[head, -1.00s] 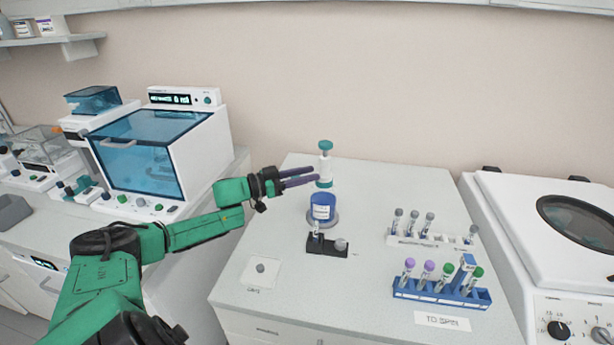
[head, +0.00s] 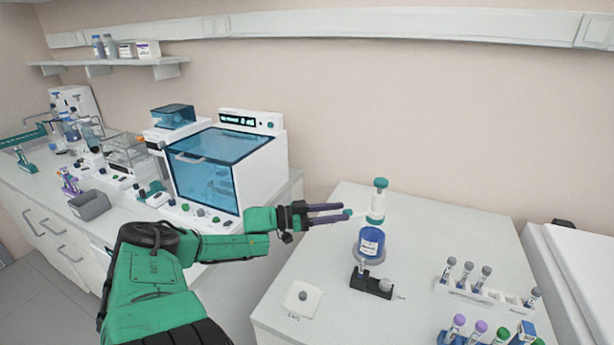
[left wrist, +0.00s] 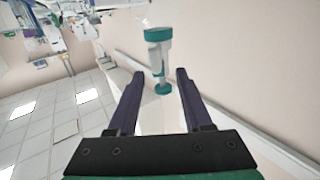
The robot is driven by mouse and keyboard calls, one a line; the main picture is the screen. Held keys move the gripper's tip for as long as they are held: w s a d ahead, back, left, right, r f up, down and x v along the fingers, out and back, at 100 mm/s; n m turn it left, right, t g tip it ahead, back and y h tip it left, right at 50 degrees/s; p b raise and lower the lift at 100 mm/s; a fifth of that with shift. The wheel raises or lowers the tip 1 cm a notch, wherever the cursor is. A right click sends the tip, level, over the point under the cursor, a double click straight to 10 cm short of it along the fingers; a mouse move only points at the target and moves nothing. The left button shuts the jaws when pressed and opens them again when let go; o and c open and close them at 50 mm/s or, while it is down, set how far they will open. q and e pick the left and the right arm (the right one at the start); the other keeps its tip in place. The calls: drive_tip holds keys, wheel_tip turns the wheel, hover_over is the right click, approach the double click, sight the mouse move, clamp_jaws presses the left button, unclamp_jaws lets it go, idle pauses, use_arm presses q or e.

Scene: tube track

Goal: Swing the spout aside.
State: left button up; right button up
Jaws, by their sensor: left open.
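The dispenser bottle (head: 370,242) is blue with a white label and stands upright on the right-hand bench. Its white pump head (head: 376,208) has a teal top, and it shows ahead of the fingers in the left wrist view (left wrist: 158,55). A small teal tip, apparently the spout (head: 348,213), points left from the pump head, by my fingertips. My left gripper (head: 346,211) is open, with its purple fingers reaching right towards the pump head. In the left wrist view nothing is clasped between the fingers. I cannot tell whether a finger touches the spout. My right gripper is not in view.
A black tube holder (head: 372,284) stands before the bottle. A cap lies on a white pad (head: 302,298) at front left. Tube racks (head: 490,294) stand to the right. A blue-windowed machine (head: 225,165) stands on the left bench. The bench behind the bottle is clear.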

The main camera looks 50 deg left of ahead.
use_arm(q)
drive_tip(key=p+v, duration=0.3)
drive_tip(key=v, duration=0.5)
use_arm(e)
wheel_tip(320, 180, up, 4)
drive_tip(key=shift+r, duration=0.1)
use_arm(q)
drive_tip(key=shift+s, duration=0.1)
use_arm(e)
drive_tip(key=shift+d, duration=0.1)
